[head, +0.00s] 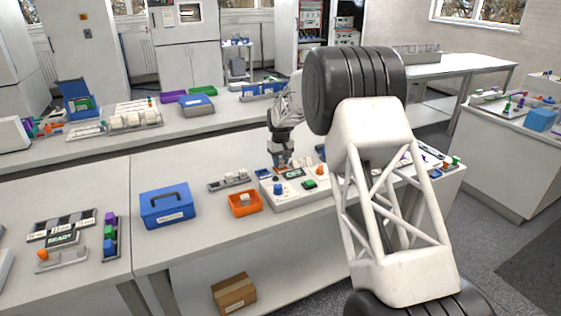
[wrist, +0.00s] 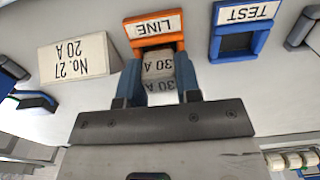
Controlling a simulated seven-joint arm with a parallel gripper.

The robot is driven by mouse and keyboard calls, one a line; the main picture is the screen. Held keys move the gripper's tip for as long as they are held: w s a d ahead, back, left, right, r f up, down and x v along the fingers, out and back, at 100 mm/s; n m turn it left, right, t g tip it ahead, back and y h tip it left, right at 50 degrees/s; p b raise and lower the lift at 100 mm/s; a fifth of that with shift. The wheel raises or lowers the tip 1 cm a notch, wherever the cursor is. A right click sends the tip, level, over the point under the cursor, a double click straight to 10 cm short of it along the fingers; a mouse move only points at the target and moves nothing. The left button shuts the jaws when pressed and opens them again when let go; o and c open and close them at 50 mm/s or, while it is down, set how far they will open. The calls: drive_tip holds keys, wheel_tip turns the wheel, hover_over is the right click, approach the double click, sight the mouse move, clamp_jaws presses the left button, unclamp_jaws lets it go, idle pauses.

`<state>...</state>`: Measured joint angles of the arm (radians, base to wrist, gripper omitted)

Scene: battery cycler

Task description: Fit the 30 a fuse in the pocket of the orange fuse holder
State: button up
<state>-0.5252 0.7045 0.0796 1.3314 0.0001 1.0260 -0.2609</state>
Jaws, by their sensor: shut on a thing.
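The 30 A fuse (wrist: 159,66), a pale block marked "30 A" on two faces, is between the blue fingers of my gripper (wrist: 160,84) in the wrist view. My gripper is shut on it. The orange fuse holder (wrist: 153,27), labelled "LINE", is right at the fuse's far end. The fuse overlaps the holder's pocket in this view and hides its inside. I cannot tell how deep the fuse sits or whether it touches the bottom. In the head view my gripper (head: 282,163) is low over the white cycler panel, and the fuse is too small to make out.
A blue holder (wrist: 243,30) labelled "TEST" stands to the right of the orange one, its pocket dark. A white sloped block (wrist: 77,60) marked "No. 27 20 A" is on the left. In the head view an orange tray (head: 245,209) and a blue box (head: 167,207) stand left of the panel.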

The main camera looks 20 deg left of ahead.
drive_tip(key=shift+f, duration=0.2)
idle(0.3)
drive_tip(key=o, duration=1)
drive_tip(key=shift+r, duration=0.1)
drive_tip(key=shift+r, duration=3.8)
